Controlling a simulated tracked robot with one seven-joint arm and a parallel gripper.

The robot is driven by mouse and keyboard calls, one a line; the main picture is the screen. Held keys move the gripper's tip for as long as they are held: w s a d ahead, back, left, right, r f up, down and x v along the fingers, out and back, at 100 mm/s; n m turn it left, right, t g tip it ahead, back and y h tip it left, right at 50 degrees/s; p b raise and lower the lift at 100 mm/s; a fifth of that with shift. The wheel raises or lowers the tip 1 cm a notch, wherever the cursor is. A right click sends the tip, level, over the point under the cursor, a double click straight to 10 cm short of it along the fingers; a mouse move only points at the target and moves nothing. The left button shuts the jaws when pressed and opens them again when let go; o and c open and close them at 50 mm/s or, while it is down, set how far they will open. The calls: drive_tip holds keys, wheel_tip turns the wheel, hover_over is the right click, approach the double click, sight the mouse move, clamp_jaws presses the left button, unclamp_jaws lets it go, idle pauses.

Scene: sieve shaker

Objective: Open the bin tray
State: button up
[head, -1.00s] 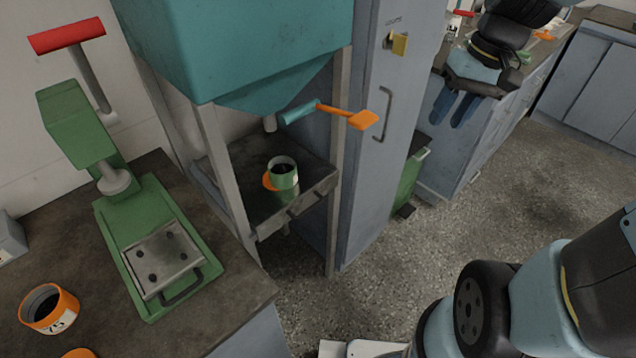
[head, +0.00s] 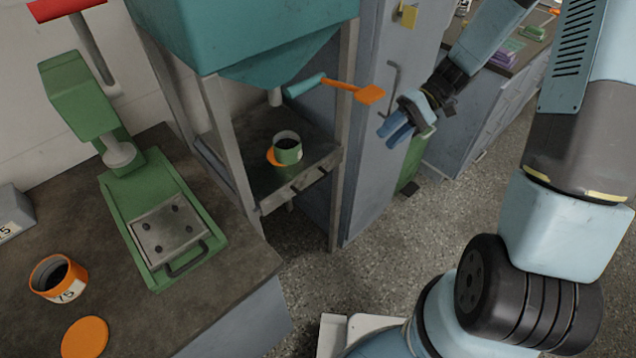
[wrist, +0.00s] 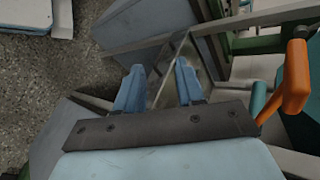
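A dark tray-like shelf (head: 262,205) sits in the grey frame under the teal hopper (head: 245,35), with a small grip on its front edge. A teal lever with an orange paddle end (head: 369,94) sticks out to the right below the hopper. My gripper (head: 397,132) hangs in the air right of the lever, in front of the grey cabinet. In the wrist view its two blue fingers (wrist: 158,88) are apart with nothing between them. The orange paddle (wrist: 296,77) shows at right there.
A green press (head: 160,215) stands on the left counter near an orange cup (head: 58,278) and an orange lid (head: 85,336). The tall grey cabinet (head: 372,140) borders the frame. Speckled floor (head: 400,240) in front is clear.

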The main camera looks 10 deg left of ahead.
sight(316, 182)
drive_tip(key=a+f+m+g+y, duration=0.1)
drive_tip(key=a+f+y, duration=0.2)
drive_tip(key=f, duration=0.4)
drive_tip(key=a+f+y, duration=0.2)
drive_tip(key=f+y, duration=0.1)
drive_tip(key=f, duration=0.4)
drive_tip(key=x, duration=0.9)
drive_tip(key=w+x, duration=0.1)
drive_tip(key=x, duration=0.3)
drive_tip(key=shift+s+a+r, duration=0.1)
drive_tip(key=shift+s+a, duration=0.15)
drive_tip(key=shift+a, duration=0.35)
drive_tip(key=shift+c, duration=0.2)
drive_tip(key=shift+y, duration=0.3)
clamp_jaws()
